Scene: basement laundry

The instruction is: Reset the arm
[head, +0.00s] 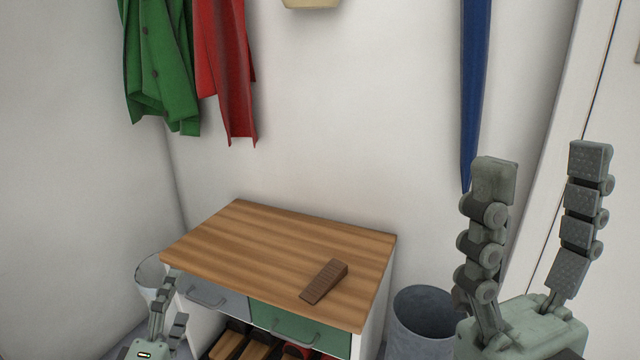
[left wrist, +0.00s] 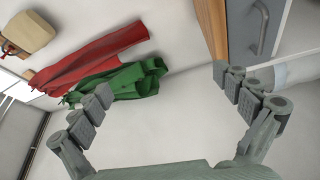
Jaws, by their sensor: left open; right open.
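My right gripper (head: 537,178) is large at the right of the head view, raised, its two fingers spread and empty in front of the wall. My left gripper (head: 172,305) is low at the left of the head view, beside the front left corner of the wooden-topped cabinet (head: 260,240). In the left wrist view its two fingers (left wrist: 165,92) are wide apart with nothing between them. The cabinet's top edge and a drawer handle (left wrist: 264,28) show near the finger at the right of that view. Most of both arms is hidden.
A brown wedge (head: 324,281) lies on the cabinet top. Shoes (head: 255,350) sit below the drawers. A grey bin (head: 424,318) stands right of the cabinet, a white bin (head: 150,275) left. Green (head: 158,65) and red (head: 226,70) garments and a blue cloth (head: 474,90) hang at the walls.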

